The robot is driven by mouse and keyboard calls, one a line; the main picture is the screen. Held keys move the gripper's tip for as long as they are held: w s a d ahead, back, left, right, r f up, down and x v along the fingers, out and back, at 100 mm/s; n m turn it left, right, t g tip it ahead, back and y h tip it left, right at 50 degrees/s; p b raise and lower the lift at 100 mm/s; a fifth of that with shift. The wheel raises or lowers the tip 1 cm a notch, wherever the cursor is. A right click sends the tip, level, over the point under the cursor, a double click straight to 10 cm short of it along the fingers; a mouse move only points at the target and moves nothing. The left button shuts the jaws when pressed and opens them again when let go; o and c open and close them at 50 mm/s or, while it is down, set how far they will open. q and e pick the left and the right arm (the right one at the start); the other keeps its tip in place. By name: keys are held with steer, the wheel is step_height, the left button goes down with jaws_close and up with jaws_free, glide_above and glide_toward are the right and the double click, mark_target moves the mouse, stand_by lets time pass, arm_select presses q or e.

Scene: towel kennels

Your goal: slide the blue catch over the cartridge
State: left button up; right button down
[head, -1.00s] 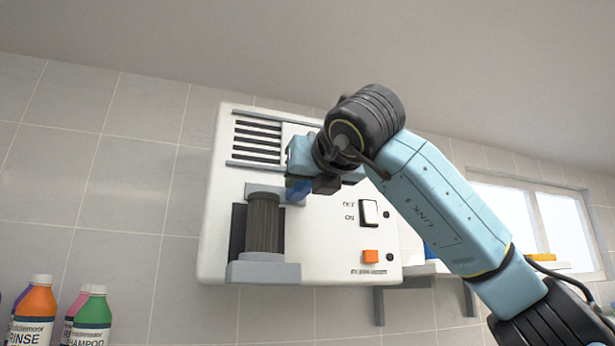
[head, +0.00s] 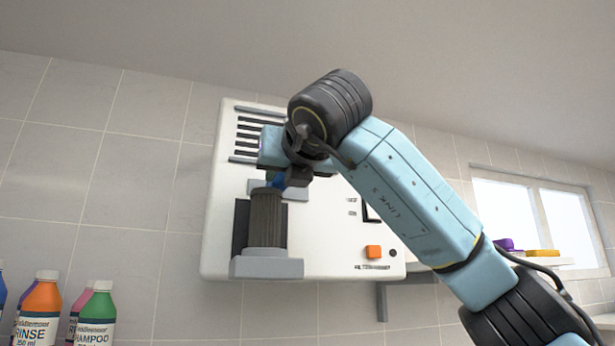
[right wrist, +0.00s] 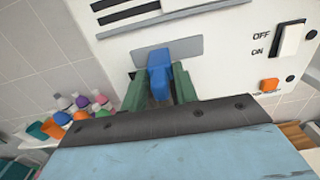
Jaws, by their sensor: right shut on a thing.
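The white wall unit (head: 325,235) holds a dark ribbed cartridge (head: 267,220) upright in a recess, above a grey base (head: 267,265). The blue catch (head: 278,182) is at the cartridge's top end, in front of a grey plate (head: 256,186). My right gripper (head: 284,181) is shut on the catch. In the right wrist view the blue catch (right wrist: 159,68) sits between my green fingers (right wrist: 159,92), against the grey plate (right wrist: 186,48). The cartridge is hidden there. How far the catch covers the cartridge is partly hidden by my gripper. My left gripper is not in view.
A rocker switch (right wrist: 291,38) and an orange button (head: 373,252) are on the unit's right side. Vent slots (head: 252,134) are above the plate. Bottles (head: 95,315) stand at the lower left. A shelf (head: 425,275) is right of the unit.

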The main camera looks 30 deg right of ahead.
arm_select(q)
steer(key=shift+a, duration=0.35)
arm_select(e)
steer(key=shift+w+a, duration=0.15)
steer(key=shift+a, duration=0.85)
steer(key=c, duration=1.4)
jaws_free()
steer(key=shift+c, duration=0.2)
steer(key=shift+o, duration=0.4)
steer(key=shift+a, duration=0.2)
steer(key=shift+d, duration=0.1)
